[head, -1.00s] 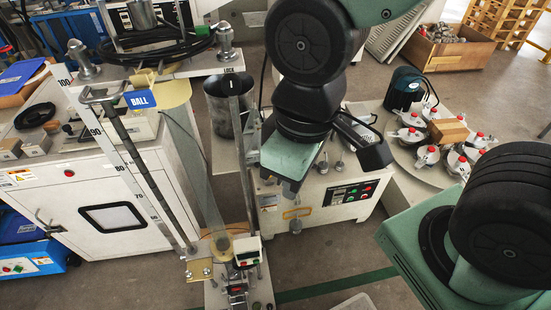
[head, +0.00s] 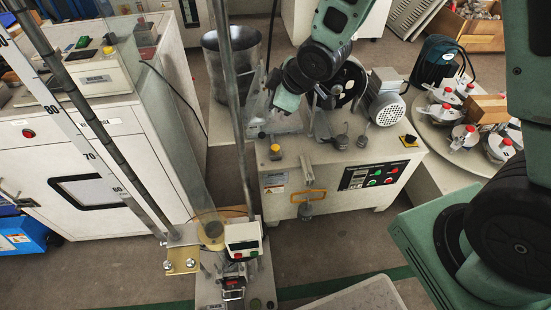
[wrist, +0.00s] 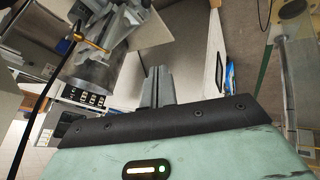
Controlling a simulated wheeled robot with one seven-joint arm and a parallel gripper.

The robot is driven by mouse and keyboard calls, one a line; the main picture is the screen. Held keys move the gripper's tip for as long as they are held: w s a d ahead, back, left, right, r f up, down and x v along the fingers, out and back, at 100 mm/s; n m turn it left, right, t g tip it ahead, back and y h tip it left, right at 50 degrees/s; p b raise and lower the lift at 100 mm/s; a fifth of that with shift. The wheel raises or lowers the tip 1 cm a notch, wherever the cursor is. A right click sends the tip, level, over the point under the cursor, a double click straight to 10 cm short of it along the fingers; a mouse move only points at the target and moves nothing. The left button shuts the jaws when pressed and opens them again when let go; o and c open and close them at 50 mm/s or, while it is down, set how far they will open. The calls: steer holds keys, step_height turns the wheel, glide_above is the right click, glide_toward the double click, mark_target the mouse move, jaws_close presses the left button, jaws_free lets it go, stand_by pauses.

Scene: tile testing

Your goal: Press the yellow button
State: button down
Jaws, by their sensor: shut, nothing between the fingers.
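A small round yellow button (head: 275,149) stands on the near left part of the white machine's top (head: 345,152) in the head view. A small yellow plate (head: 409,140) with a dark middle lies at the right of the same top. My gripper (head: 260,122) hangs over the machine's left back part, beyond and above the yellow button and apart from it. Its fingertips are hard to make out there. In the wrist view my gripper (wrist: 157,72) shows its two grey fingers together, with nothing between them. I cannot make out the yellow button in the wrist view.
A motor (head: 385,96) and metal fittings stand on the machine top, right of my gripper. A tall metal post (head: 232,100) rises just left of it. A grey bin (head: 230,60) stands behind. A round table (head: 470,125) with red-capped parts is at the right.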

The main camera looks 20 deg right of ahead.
mark_target(278, 148)
steer(key=w+d+f+n+b, duration=0.1)
steer(key=w+f+b, duration=0.1)
steer(key=f, duration=0.3)
steer(key=w+d+f+n+t+y+b, duration=0.1)
steer(key=w+d+f+b, duration=0.1)
steer(key=f, duration=0.3)
steer(key=shift+w+d+n+t, duration=0.2)
steer(key=shift+w+n+t, duration=0.1)
steer(key=shift+w+n, duration=0.15)
steer(key=shift+f+b, duration=0.2)
steer(key=shift+b, duration=0.15)
step_height(278, 148, down, 9)
steer(key=b, duration=0.7)
steer(key=shift+r, duration=0.2)
steer(key=shift+f, duration=0.1)
stand_by(0.6)
steer(key=shift+f+b, duration=0.3)
steer(key=shift+f+b, duration=0.45)
steer(key=shift+f, duration=0.15)
stand_by(0.7)
steer(key=shift+r, duration=0.1)
steer(key=shift+r+p, duration=0.85)
steer(key=shift+r, duration=0.1)
